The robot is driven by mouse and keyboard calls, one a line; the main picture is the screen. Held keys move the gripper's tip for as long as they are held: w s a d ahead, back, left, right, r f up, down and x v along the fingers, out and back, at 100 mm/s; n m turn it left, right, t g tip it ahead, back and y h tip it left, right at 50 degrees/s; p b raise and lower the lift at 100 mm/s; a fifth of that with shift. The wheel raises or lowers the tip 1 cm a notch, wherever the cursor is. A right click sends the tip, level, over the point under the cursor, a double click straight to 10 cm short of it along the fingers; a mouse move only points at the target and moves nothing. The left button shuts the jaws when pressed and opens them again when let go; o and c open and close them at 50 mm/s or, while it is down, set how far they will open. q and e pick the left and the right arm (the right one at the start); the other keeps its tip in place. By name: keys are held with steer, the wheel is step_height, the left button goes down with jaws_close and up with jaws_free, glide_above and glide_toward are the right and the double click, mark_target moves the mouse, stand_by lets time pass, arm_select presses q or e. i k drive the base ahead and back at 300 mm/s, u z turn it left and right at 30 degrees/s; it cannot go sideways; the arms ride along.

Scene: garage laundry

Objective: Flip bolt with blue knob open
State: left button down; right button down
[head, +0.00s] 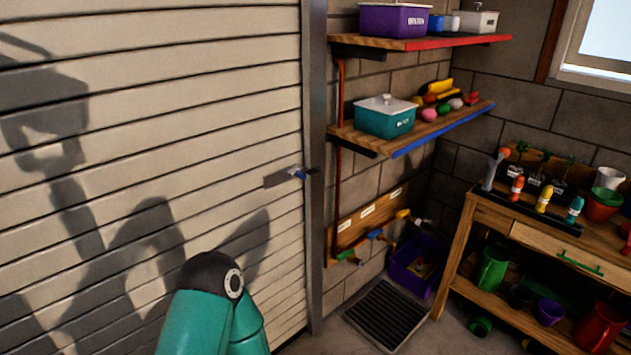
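A bolt with a blue knob (298,173) is mounted on a grey plate (276,179) at the right edge of the slatted garage door (150,120), beside the metal door frame (314,220). The bolt is small in the head view, and I cannot tell its exact position. A teal and black link of my own arm rises at the bottom centre, below and left of the bolt and apart from it in the picture. Neither gripper shows in the head view. Shadows of my arms fall on the door.
Right of the frame, two wall shelves (455,135) hold bins and small items. A rail of coloured taps (372,232) sits lower on the wall. A wooden workbench (490,212) stands at right. A floor grate (386,315) and purple crate (411,283) lie between.

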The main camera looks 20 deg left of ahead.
mark_target(298, 172)
steer(key=u, duration=0.1)
steer(key=i, duration=0.95)
steer(key=z, duration=0.1)
